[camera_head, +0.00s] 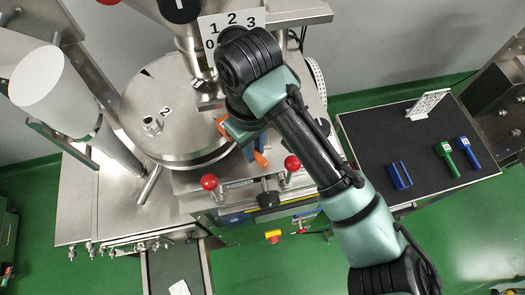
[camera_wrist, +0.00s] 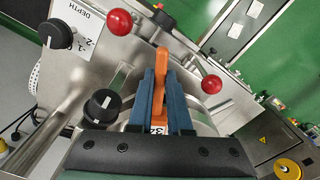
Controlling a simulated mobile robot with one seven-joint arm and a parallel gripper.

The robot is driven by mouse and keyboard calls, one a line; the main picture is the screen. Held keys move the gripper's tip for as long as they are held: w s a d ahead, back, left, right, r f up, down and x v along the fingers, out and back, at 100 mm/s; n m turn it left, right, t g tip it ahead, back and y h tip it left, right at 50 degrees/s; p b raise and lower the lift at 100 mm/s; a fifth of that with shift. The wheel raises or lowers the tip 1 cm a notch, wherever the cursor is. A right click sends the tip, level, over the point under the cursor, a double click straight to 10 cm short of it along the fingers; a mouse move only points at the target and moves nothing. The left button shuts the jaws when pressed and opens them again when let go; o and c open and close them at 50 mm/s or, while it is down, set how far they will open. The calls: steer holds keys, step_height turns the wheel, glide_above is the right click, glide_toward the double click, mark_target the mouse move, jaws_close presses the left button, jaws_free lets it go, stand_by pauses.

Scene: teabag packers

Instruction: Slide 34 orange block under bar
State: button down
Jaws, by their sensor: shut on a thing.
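My gripper (camera_wrist: 161,82) has two blue fingers and is shut on an orange block (camera_wrist: 161,60). The block lies lengthwise between the fingers, and its narrow end sticks out past them. A white label with a partly hidden number shows at its near end. In the head view my gripper (camera_head: 247,148) is over the packing machine, right of the round metal disc. The orange block (camera_head: 261,159) shows there in part, pointing at the machine's front plate between two red knobs. My arm hides much of it. I cannot tell for certain which part is the bar.
Red knobs (camera_head: 209,182) and (camera_head: 292,163) stand on either side of the block's end. A round disc marked 2 (camera_head: 180,110) lies left. A dark table (camera_head: 375,140) at right holds a blue block (camera_head: 398,175), a green tool (camera_head: 447,158) and a blue tool (camera_head: 468,152).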

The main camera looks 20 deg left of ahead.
steer(key=shift+w+a+p, duration=0.25)
steer(key=shift+w+a, duration=0.25)
steer(key=shift+a, duration=0.4)
steer(key=shift+w+a+p, duration=0.2)
steer(key=shift+w+a, duration=0.25)
steer(key=shift+a, duration=0.4)
steer(key=c, duration=0.8)
jaws_free()
